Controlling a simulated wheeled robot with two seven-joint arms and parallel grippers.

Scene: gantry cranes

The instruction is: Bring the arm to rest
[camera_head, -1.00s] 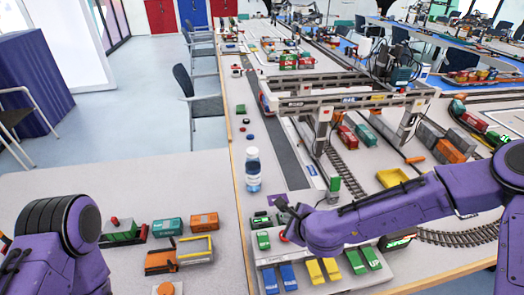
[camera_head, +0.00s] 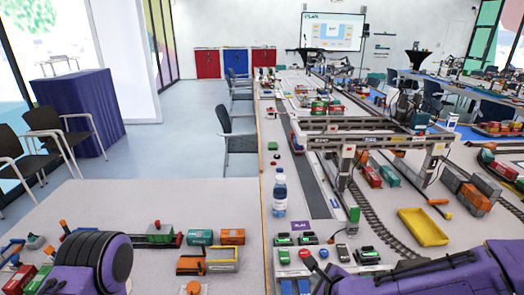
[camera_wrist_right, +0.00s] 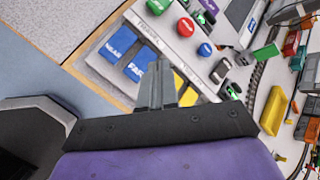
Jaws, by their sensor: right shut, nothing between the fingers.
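My right arm is purple and crosses the lower right of the head view. My left arm (camera_head: 95,258) shows at the lower left as a purple link with a dark ribbed joint. Its fingers are not clear.
A water bottle (camera_head: 279,192) stands on the table, left of a model gantry crane (camera_head: 372,139). A yellow tray (camera_head: 422,228) lies at the right. A small orange wagon (camera_head: 232,237) and other toy pieces stand near my left arm. Open floor lies beyond.

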